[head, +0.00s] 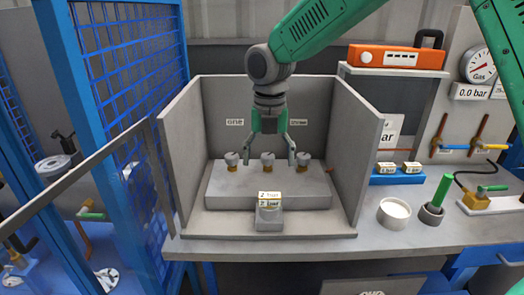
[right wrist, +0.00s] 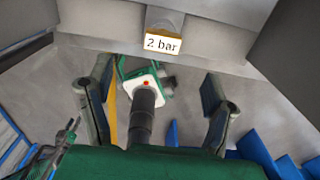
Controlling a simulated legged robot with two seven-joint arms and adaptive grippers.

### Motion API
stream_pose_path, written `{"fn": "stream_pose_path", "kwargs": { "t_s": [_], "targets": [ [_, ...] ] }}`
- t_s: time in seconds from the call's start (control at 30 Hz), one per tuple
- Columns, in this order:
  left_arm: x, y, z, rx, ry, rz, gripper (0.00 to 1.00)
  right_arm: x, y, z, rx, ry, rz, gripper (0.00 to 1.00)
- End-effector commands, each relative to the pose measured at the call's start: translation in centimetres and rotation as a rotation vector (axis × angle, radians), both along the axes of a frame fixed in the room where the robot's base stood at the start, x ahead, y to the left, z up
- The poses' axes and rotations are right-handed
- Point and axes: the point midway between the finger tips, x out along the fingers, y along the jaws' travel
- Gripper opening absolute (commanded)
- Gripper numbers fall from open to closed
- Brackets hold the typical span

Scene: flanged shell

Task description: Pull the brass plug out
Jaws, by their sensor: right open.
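Three small plugs with pale grey heads and brass-coloured lower parts stand in a row on a grey block (head: 230,190) inside an open grey booth: the left plug (head: 231,161), the middle plug (head: 267,160) and the right plug (head: 304,162). I cannot tell which one the task means. My right gripper (head: 269,155) is open and points down, its fingers either side of the middle plug in the head view; contact is not visible. In the right wrist view my right gripper (right wrist: 158,105) has its fingers wide apart, and no plug shows there. My left gripper is not in view.
A small block with a "2 bar" label (head: 269,200) stands before the grey block; the label also shows in the right wrist view (right wrist: 163,43). Booth walls (head: 350,150) flank the gripper. A white bowl (head: 394,212) and a green-handled tool (head: 437,195) stand on the right bench.

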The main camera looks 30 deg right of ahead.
Motion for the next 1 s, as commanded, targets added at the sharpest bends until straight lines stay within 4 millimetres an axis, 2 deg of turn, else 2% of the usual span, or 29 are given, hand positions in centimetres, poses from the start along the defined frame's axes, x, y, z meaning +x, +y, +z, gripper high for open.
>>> {"fn": "stream_pose_path", "kwargs": {
  "t_s": [0.07, 0.17, 0.7, 0.8, 1.0],
  "targets": [
    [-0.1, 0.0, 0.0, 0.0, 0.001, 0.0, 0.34, 0.0, -0.3, 0.1, -0.002, 0.002, 0.02, 0.74],
    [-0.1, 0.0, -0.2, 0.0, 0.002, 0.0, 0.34, 0.0, -0.4, -1.0, -0.002, 0.006, 0.025, 0.74],
    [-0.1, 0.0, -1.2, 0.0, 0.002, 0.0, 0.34, -0.1, -0.3, -11.0, -0.003, 0.007, 0.022, 0.74],
    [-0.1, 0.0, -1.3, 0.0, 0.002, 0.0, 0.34, 0.0, -0.3, -12.2, -0.003, 0.006, 0.022, 0.74],
    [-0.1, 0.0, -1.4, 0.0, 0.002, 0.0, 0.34, 0.0, -0.4, -13.4, -0.001, 0.004, 0.022, 0.74]
  ]
}}
